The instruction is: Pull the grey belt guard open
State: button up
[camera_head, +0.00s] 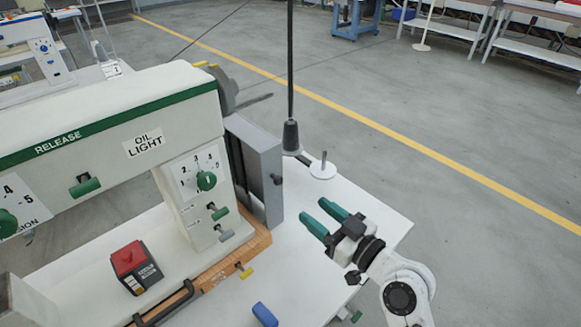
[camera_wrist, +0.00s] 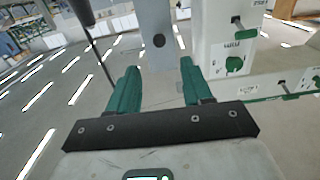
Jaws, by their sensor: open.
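The grey belt guard (camera_head: 266,170) is an upright grey panel at the right end of the white machine. A small dark knob (camera_head: 277,180) sits on its outer face. In the wrist view the guard (camera_wrist: 154,15) is ahead, with its knob (camera_wrist: 158,40) between and beyond my fingertips. My gripper (camera_head: 322,215) has green fingers, open and empty, to the right of the guard and apart from it. The wrist view also shows the open fingers (camera_wrist: 159,72). The guard's inner side is mostly hidden.
The white machine (camera_head: 110,105) has green dials and levers. A thin dark pole (camera_head: 290,130) and a white spool stand (camera_head: 322,168) stand behind the guard. The table's right part is mostly clear.

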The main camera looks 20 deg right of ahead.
aim_at(281, 182)
jog(key=p+x, duration=0.3)
jog(key=x, duration=0.8)
jog(key=shift+c, duration=0.3)
jog(key=shift+d, duration=0.1)
grip_shut()
